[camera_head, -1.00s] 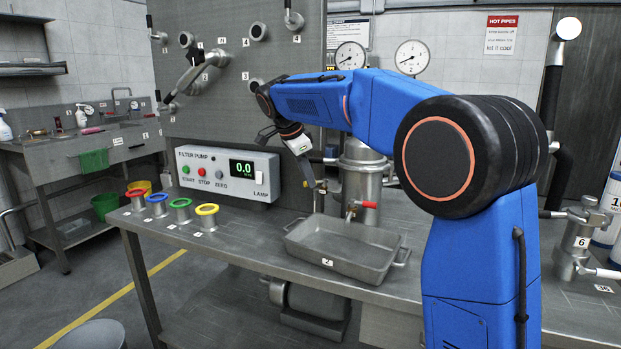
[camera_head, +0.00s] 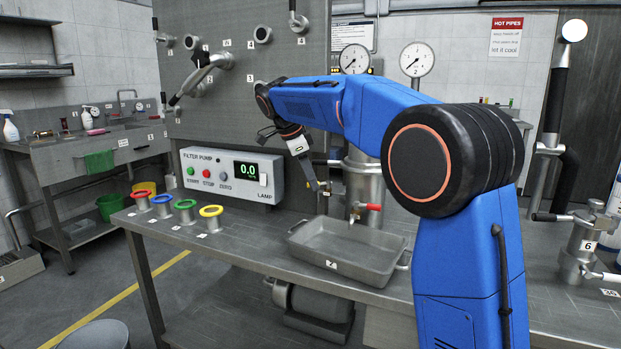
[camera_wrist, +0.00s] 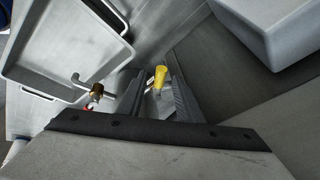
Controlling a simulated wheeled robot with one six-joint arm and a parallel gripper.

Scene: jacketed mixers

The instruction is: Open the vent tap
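My gripper (camera_head: 314,184) points down in front of the grey vessel (camera_head: 364,185), above the back edge of the bench. In the wrist view, my gripper (camera_wrist: 155,82) is open, its two dark fingers apart. A yellow handle (camera_wrist: 160,77) shows between and just beyond the fingertips; I cannot tell whether they touch it. It may be the vent tap, but no label on it can be read. A tap with a red handle (camera_head: 374,207) sits low on the vessel, over the metal tray; its brass part (camera_wrist: 97,89) shows left of my fingers in the wrist view.
The metal tray (camera_head: 352,266) stands on the bench below the red-handled tap. The filter pump box (camera_head: 232,190) is left of my gripper. Several coloured rings (camera_head: 211,211) stand at the bench's left end. Two gauges (camera_head: 416,59) rise behind my arm.

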